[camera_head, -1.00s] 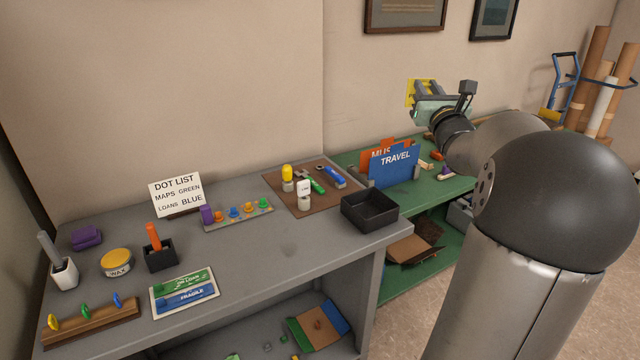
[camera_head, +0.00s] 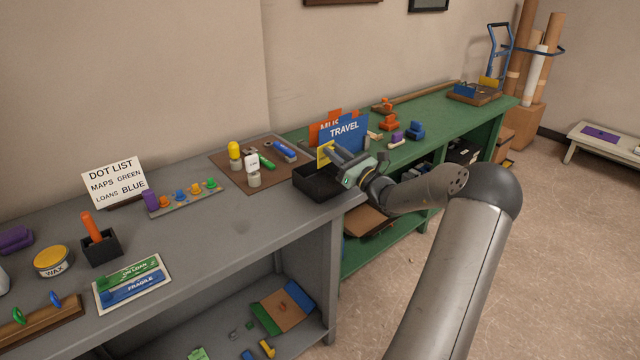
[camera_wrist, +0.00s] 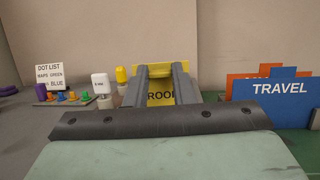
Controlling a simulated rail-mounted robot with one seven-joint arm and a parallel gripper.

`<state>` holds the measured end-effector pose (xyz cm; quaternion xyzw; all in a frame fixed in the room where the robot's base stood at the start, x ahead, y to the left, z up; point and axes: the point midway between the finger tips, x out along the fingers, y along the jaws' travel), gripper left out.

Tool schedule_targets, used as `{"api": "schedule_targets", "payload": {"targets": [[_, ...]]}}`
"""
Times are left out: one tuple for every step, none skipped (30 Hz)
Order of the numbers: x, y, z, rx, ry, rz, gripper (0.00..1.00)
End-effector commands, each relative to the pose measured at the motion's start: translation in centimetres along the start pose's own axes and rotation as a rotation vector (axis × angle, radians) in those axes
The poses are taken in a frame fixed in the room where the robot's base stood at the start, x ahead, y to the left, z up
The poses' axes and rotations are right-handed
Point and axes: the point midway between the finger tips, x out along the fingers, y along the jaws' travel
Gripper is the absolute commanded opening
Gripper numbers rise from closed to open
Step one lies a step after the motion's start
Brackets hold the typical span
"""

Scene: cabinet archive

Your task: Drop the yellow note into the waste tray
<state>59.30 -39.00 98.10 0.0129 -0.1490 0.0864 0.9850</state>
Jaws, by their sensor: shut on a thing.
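The yellow note (camera_head: 323,157) is held upright in my gripper (camera_head: 334,154), above or just behind the black waste tray (camera_head: 314,190) at the right end of the grey bench; the exact height is hard to tell. In the wrist view the note (camera_wrist: 160,97) sits between the two fingers of my gripper (camera_wrist: 160,72), with the dark letters "ROO" partly showing and the rest covered. The gripper is shut on it. The tray is partly hidden by my gripper in the head view and does not show in the wrist view.
The blue TRAVEL divider (camera_head: 348,132) and an orange divider (camera_head: 324,130) stand close behind my gripper on the green bench. A brown mat (camera_head: 230,157) with bottles and tools lies left of the tray. The grey bench's front middle (camera_head: 240,225) is clear.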

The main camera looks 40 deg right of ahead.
Motion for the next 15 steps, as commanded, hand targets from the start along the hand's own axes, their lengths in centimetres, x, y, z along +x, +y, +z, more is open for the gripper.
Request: {"api": "schedule_targets", "payload": {"targets": [[-0.3,0.0,-1.1,0.001,0.0,-0.001,0.0],[-0.5,0.0,-1.4,0.001,0.0,-0.001,0.0],[-0.6,0.0,-1.9,0.001,0.0,-0.001,0.0],[-0.7,0.0,-2.3,0.001,0.0,-0.001,0.0],[-0.8,0.0,-2.6,0.0,0.0,-0.001,0.0],[-0.9,0.0,-3.0,0.0,0.0,-0.001,0.0],[-1.0,0.0,-3.2,-0.001,0.0,-0.001,0.0],[-1.1,0.0,-3.5,-0.001,0.0,-0.001,0.0],[-1.2,0.0,-3.7,-0.001,0.0,-0.001,0.0],[-1.2,0.0,-3.8,-0.001,0.0,-0.001,0.0],[-1.2,0.0,-3.8,-0.002,0.0,-0.001,0.0],[-1.2,0.0,-3.9,-0.002,0.0,-0.001,0.0],[-1.2,0.0,-3.9,-0.002,0.0,-0.001,0.0],[-1.2,0.0,-3.9,-0.002,0.0,-0.001,0.0],[-1.2,0.0,-3.8,-0.002,0.0,-0.001,0.0]]}}
